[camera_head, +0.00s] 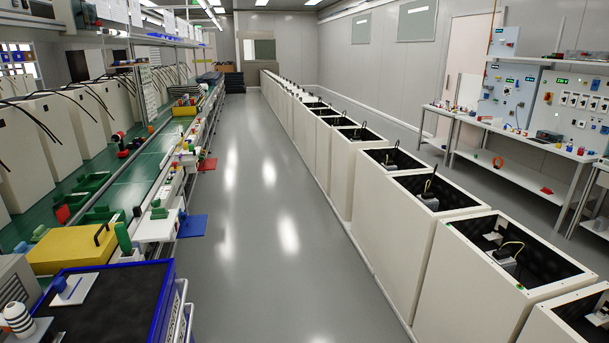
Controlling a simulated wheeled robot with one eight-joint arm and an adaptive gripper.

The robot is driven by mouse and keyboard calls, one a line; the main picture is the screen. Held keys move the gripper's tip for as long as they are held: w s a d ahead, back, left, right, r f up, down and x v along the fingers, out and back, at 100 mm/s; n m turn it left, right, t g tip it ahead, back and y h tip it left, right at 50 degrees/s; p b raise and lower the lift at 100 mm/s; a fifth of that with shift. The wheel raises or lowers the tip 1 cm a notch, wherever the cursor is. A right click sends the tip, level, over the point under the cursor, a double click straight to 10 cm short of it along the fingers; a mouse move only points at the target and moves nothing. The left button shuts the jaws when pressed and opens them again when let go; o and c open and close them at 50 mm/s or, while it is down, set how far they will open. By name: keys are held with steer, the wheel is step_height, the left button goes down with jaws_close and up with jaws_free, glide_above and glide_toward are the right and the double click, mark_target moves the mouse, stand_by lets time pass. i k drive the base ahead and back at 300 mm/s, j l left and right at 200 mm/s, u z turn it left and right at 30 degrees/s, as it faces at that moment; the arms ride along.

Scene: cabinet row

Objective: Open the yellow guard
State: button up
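A yellow guard (70,251) lies at the left on the green-topped workbench line, as a flat, box-like cover. A dark handle-like part shows near its right end. Its top looks level and it appears closed; what is under it is hidden. My gripper is not in view, so its state and its place relative to the guard do not show.
A green cylinder (123,238) stands right of the guard. The grey aisle (270,230) is clear, with open-topped white cabinets (470,275) along its right side.

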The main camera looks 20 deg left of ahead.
mark_target(85, 246)
steer(key=i+j+u, duration=0.35)
steer(key=i, duration=0.3)
steer(key=i+u, duration=0.4)
steer(key=i, duration=0.25)
steer(key=i+l+u, duration=0.2)
steer(key=i+u, duration=0.15)
steer(key=i, duration=0.3)
steer(key=i+j+u, duration=0.1)
steer(key=i+u, duration=0.4)
steer(key=i+l+u, duration=0.15)
steer(key=i+u, duration=0.35)
steer(key=i+j+u, duration=0.15)
steer(key=i, duration=0.2)
steer(key=i+j+u, duration=0.15)
steer(key=i, duration=0.15)
